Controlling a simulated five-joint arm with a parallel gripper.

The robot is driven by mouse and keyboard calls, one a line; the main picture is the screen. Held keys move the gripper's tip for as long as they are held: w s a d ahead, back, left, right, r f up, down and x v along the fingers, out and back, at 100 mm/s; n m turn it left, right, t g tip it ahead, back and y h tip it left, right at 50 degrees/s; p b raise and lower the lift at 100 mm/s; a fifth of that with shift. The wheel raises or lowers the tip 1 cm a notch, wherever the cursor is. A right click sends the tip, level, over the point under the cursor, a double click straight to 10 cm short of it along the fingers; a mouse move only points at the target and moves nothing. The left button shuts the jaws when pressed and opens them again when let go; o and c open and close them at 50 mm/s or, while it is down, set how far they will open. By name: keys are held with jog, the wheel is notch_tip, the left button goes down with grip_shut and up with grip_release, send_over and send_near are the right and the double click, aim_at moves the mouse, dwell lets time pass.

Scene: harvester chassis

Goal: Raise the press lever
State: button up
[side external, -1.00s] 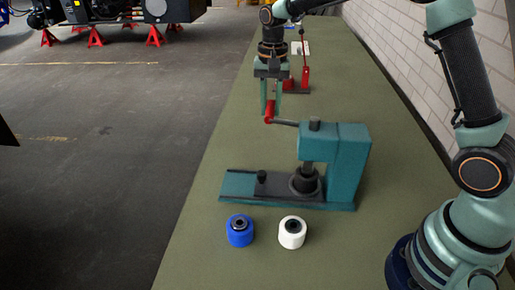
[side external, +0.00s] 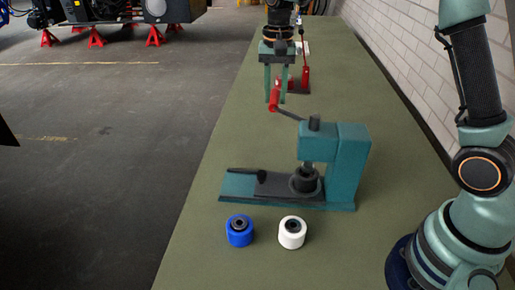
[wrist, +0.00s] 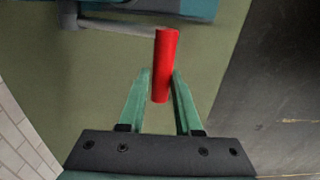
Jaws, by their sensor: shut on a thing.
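The teal press (side external: 346,165) stands on the green bench. Its grey lever (side external: 289,115) slopes up to the left from the press head and ends in a red handle (side external: 274,100). My gripper (side external: 275,98) points down over the handle and is shut on it. In the wrist view the red handle (wrist: 165,65) lies between the two teal fingers of my gripper (wrist: 161,75). The lever (wrist: 120,26) runs from the handle back to the press at the top of that view.
A blue roller (side external: 239,231) and a white roller (side external: 292,232) stand on the bench in front of the press. A red tool with an upright rod (side external: 305,76) stands behind my gripper. A brick wall (side external: 425,60) borders the bench at the right.

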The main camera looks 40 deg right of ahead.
jog(key=shift+s+d, duration=0.25)
jog(key=shift+s, duration=0.05)
jog(key=shift+o, duration=0.6)
jog(key=shift+s+d+r, duration=0.2)
jog(key=shift+r, duration=0.2)
jog(key=shift+s+d+r, duration=0.2)
jog(key=shift+r, duration=0.3)
jog(key=shift+o, duration=0.3)
jog(key=shift+s+d+r, duration=0.2)
jog(key=shift+r, duration=0.1)
jog(key=shift+s+d+r, duration=0.15)
jog(key=shift+d+r, duration=0.05)
jog(key=shift+r, duration=0.1)
jog(key=shift+c, duration=0.6)
jog(key=shift+o, duration=0.4)
jog(key=shift+r, duration=0.1)
jog(key=o, duration=1.1)
